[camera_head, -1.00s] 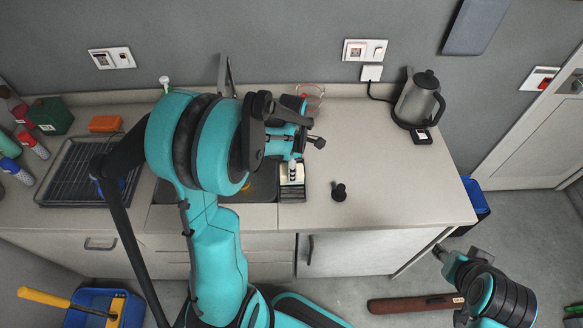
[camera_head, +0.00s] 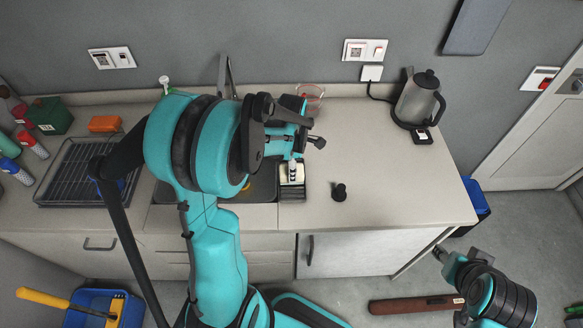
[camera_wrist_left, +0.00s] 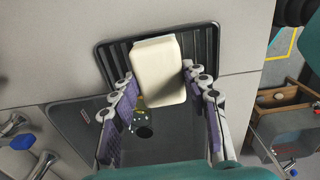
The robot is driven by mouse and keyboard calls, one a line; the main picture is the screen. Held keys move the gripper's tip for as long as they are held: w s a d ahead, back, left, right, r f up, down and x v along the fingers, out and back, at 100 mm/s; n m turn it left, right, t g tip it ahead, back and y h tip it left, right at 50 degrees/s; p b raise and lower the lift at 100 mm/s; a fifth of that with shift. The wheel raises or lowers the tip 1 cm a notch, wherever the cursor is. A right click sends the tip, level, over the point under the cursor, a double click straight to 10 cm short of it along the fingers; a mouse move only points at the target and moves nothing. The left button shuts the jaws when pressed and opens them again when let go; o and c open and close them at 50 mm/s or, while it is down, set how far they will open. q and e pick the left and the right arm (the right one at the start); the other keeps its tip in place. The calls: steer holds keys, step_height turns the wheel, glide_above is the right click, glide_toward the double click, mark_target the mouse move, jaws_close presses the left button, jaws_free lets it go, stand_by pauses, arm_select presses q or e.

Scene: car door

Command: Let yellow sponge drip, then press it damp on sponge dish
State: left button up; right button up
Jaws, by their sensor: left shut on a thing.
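The pale yellow sponge (camera_wrist_left: 160,72) is between the two fingers of my left gripper (camera_wrist_left: 158,88) in the left wrist view. My left gripper is shut on it. The sponge overlaps the black ribbed sponge dish (camera_wrist_left: 112,62); I cannot tell whether it touches the dish. In the head view the dish (camera_head: 292,196) lies at the right edge of the sink, with the sponge (camera_head: 298,174) at my left gripper (camera_head: 293,168) above it. My right arm is at the lower right over the floor, its gripper (camera_head: 441,253) small and dark.
The sink basin (camera_head: 262,188) is left of the dish, partly hidden by my left arm. A small black object (camera_head: 339,192) stands on the counter to the right. A kettle (camera_head: 418,98) stands at the back right. A drying rack (camera_head: 75,178) is at the left. The right counter is mostly clear.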

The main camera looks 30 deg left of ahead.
arm_select(q)
steer(key=shift+f, duration=0.1)
stand_by(0.5)
steer(key=shift+a+r+p, duration=0.1)
steer(key=shift+r+p, duration=0.45)
steer(key=shift+r, duration=0.2)
step_height(320, 180, up, 9)
steer(key=p, duration=0.6)
steer(key=shift+f, duration=0.15)
